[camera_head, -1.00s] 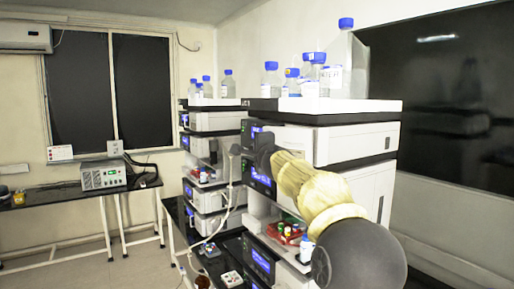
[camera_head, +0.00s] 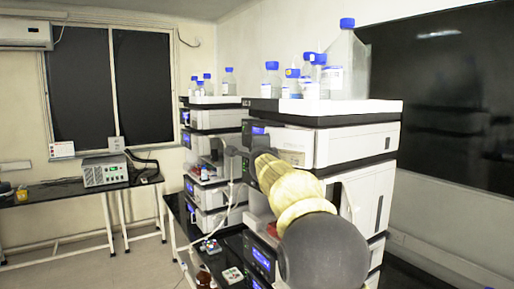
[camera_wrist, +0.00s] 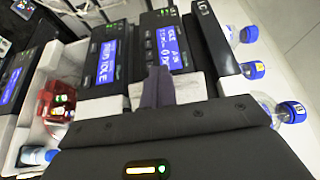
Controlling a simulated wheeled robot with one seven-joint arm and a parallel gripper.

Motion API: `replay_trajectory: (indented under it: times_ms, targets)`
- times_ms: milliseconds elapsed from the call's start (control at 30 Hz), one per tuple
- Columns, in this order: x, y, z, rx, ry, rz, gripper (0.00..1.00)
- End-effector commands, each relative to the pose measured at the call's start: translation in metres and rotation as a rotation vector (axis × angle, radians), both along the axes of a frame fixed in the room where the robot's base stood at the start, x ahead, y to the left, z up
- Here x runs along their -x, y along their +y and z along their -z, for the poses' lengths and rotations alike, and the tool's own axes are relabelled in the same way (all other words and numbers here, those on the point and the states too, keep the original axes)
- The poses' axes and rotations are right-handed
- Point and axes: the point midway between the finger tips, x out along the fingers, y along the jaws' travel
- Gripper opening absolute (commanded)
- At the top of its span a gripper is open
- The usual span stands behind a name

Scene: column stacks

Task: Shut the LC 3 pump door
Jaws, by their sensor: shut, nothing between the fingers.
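The near column stack (camera_head: 345,145) has white modules with dark fronts and blue displays. An upper white front panel (camera_head: 293,147), possibly the pump door, is partly behind my arm; I cannot tell how far it stands open. My gripper (camera_head: 232,163) is at the left front of this stack. Contact is unclear.
Blue-capped bottles (camera_head: 330,78) stand on top of the near stack. A second stack (camera_head: 213,120) stands behind it to the left. A red item (camera_wrist: 58,103) sits in an open module. A side bench (camera_head: 60,192) holds a grey instrument (camera_head: 105,172); the floor at left is clear.

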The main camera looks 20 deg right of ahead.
Motion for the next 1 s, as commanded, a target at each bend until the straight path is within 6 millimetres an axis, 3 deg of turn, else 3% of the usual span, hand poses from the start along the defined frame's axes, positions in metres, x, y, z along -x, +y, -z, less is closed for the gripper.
replay_trajectory:
  times_ms: [1000]
  targets:
    - [-0.005, -0.022, -0.001, 0.000, 0.000, 0.121, 0.00]
